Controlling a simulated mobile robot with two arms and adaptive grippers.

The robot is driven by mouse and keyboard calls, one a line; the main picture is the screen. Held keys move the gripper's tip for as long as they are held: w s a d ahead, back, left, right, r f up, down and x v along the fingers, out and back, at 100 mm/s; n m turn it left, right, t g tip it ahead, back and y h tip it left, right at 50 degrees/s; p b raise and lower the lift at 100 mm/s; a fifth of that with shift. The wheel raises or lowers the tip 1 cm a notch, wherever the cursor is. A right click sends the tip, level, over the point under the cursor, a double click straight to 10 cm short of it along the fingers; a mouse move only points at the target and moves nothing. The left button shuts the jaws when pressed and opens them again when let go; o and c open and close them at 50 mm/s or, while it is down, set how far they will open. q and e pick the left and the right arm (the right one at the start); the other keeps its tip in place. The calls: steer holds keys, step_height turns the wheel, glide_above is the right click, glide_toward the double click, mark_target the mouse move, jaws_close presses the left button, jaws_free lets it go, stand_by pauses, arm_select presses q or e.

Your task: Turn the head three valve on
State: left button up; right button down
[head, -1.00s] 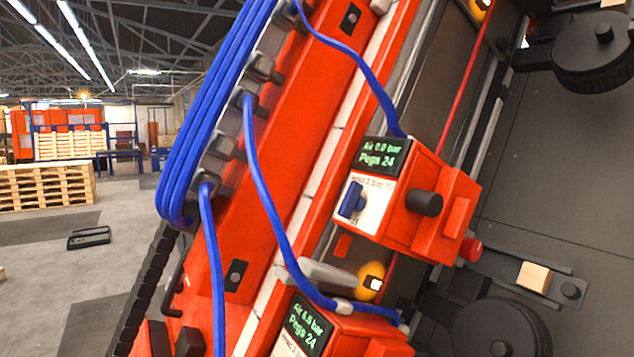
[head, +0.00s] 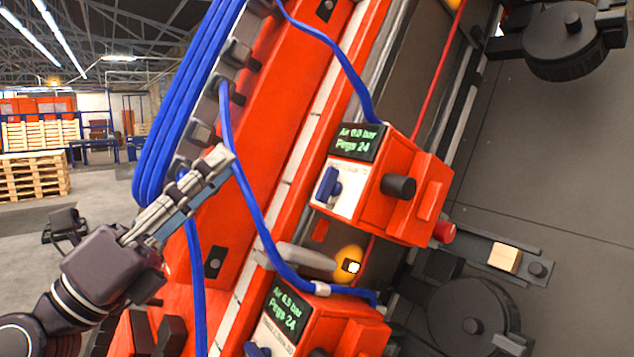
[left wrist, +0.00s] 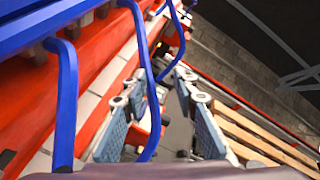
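An orange head box (head: 408,200) has a display (head: 360,141) reading air 0.0 bar, pegs 24. Below the display is a blue valve handle (head: 327,186) on a white plate; the plate's small lettering is too blurred to read surely. My left gripper (head: 222,165) is left of this box in the head view, apart from the handle, its fingers pointing up and right. In the left wrist view its two fingers (left wrist: 158,82) stand apart with nothing gripped; a blue hose shows in the gap between them. My right gripper is not in view.
A second orange box (head: 335,330) below has a display reading about 6.5 bar. A blue hose (head: 245,190) hangs between my left gripper and the upper box. A grey lever (head: 300,261) and an orange lamp (head: 348,264) sit between the boxes. Wooden pallets (head: 35,175) stand far left.

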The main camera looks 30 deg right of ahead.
mark_target(322, 182)
arm_select(q)
steer(key=d+m+g+y+p, duration=0.1)
steer(key=d+m+y, duration=0.1)
steer(key=d, duration=0.2)
steer(key=d+f+m+g+y+p, duration=0.1)
steer(key=d+m+y, duration=0.1)
steer(key=d, duration=0.3)
steer(key=d+f+m+g+y+p, duration=0.1)
steer(key=d+m+y+p, duration=0.1)
steer(key=d+m, duration=0.2)
steer(key=shift+w+d+f+y, duration=0.15)
steer(key=shift+d+f+y, duration=0.1)
steer(key=shift+d+y, duration=0.15)
steer(key=shift+w+d+f, duration=0.1)
steer(key=shift+d, duration=0.25)
steer(key=shift+c, duration=0.3)
jaws_close()
